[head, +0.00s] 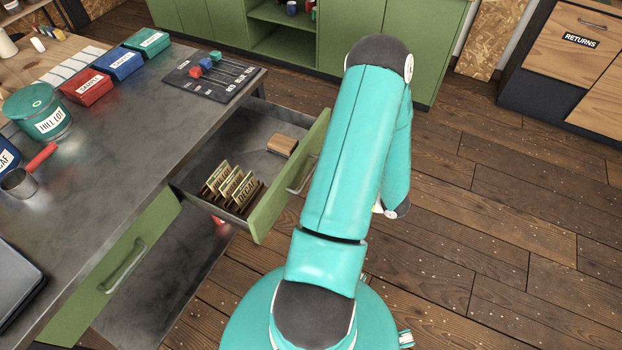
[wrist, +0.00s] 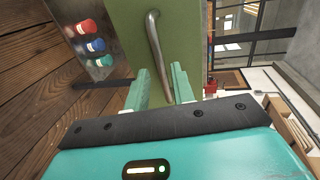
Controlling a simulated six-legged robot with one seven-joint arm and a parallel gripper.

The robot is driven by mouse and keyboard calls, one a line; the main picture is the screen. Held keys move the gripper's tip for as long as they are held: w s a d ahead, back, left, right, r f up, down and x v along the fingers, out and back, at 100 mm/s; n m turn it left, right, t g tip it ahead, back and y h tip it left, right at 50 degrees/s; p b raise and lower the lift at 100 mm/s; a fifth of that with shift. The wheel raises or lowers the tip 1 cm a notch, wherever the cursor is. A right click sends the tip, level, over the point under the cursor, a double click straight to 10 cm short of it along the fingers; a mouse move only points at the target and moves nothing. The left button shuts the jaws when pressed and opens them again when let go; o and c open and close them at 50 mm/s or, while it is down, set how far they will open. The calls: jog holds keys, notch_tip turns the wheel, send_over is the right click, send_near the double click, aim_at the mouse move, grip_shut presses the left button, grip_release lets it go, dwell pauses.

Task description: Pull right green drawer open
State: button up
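The right green drawer (head: 288,180) stands pulled out from the metal workbench in the head view. Cards in a holder (head: 232,187) and a small brown block (head: 282,145) lie inside it. Its metal handle (head: 301,178) is partly behind my arm. In the wrist view, the green drawer front carries the curved handle (wrist: 153,38). My gripper (wrist: 161,72) is open, its two teal fingers apart. The lower end of the handle appears between the fingertips; contact cannot be told. In the head view my arm hides most of the gripper.
The left green drawer (head: 118,262) is in the bench front. The bench top (head: 160,125) holds a green tin (head: 38,112), several labelled boxes and a dark slider board (head: 211,75). Green cabinets (head: 350,30) stand behind. Wooden floor (head: 500,220) on the right is clear.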

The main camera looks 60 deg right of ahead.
jog(key=v, duration=0.8)
jog(key=shift+s, duration=0.3)
jog(key=shift+w+r, duration=0.1)
jog(key=w+a+r+n+g+y, duration=0.9)
jog(key=w+a+r, duration=0.5)
jog(key=w, duration=0.3)
jog(key=w+a+r+n+h, duration=0.1)
jog(key=a+r+n+h, duration=0.3)
jog(key=a+r, duration=0.4)
jog(key=w+a+r+n+g+h, duration=0.1)
jog(key=a+r+n+h, duration=0.3)
jog(key=a+r, duration=0.5)
jog(key=a+h, duration=0.1)
jog(key=a, duration=0.3)
jog(key=shift+w+a+r+n+h, duration=0.2)
jog(key=shift+a+n+h, duration=0.1)
jog(key=shift+a, duration=0.1)
